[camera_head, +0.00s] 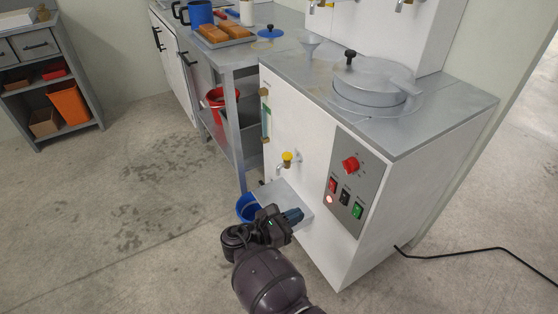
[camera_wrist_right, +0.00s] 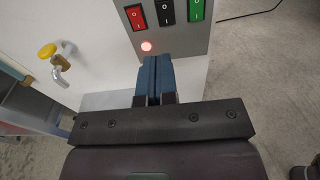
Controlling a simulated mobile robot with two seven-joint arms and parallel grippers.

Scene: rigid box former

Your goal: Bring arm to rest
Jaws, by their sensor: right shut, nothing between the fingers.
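My right gripper (camera_head: 292,216) is in front of the white machine (camera_head: 300,135), low and just below its control panel (camera_head: 350,185). Its blue fingers are together with nothing between them; they also show shut in the right wrist view (camera_wrist_right: 156,75), pointing toward the panel. The panel carries a red knob (camera_head: 350,165), red, black and green switches, and a lit red lamp (camera_head: 329,199). In the wrist view the lamp (camera_wrist_right: 146,46) sits just beyond the fingertips; I cannot tell whether they touch the panel. My left gripper is not in view.
A yellow-handled tap (camera_head: 287,158) juts from the machine above a small metal shelf (camera_head: 270,190). A blue container (camera_head: 246,208) is beside my right wrist, partly hidden. A metal table (camera_head: 240,60) stands behind left. A black cable (camera_head: 450,255) lies at right. Floor at left is clear.

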